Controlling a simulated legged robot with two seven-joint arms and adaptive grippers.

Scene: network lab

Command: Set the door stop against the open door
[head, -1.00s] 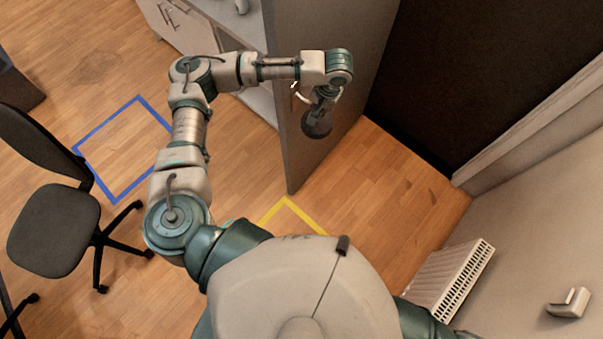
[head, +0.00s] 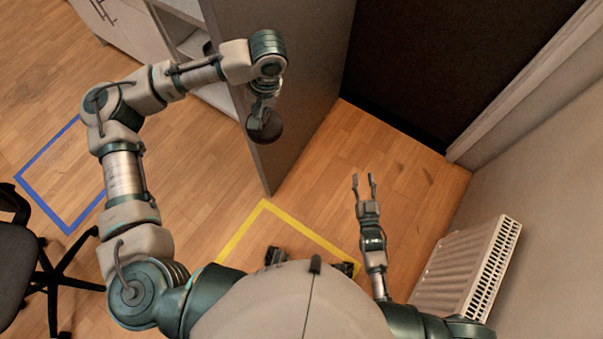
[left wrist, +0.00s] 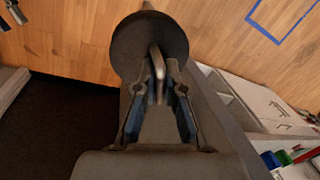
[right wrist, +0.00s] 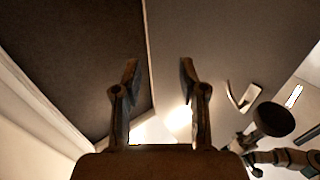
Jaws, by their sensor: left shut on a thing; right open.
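The door stop is a dark round weight (head: 264,127) with a metal loop handle. My left gripper (head: 264,104) is shut on that handle and holds the stop in the air near the door's free edge. In the left wrist view the loop of the door stop (left wrist: 150,45) sits between the fingers (left wrist: 158,92). The open door (head: 290,85) is a tall grey panel; whether the stop touches it is unclear. The right wrist view shows a lever handle (right wrist: 243,96) and the stop (right wrist: 275,120). My right gripper (head: 364,178) is open and empty over the floor.
A yellow outline (head: 240,230) marks the floor near the door's free edge. A dark doorway (head: 420,70) is behind. A white radiator (head: 465,265) stands at the right wall. Shelves (head: 185,38) are left of the door, a chair (head: 15,260) far left.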

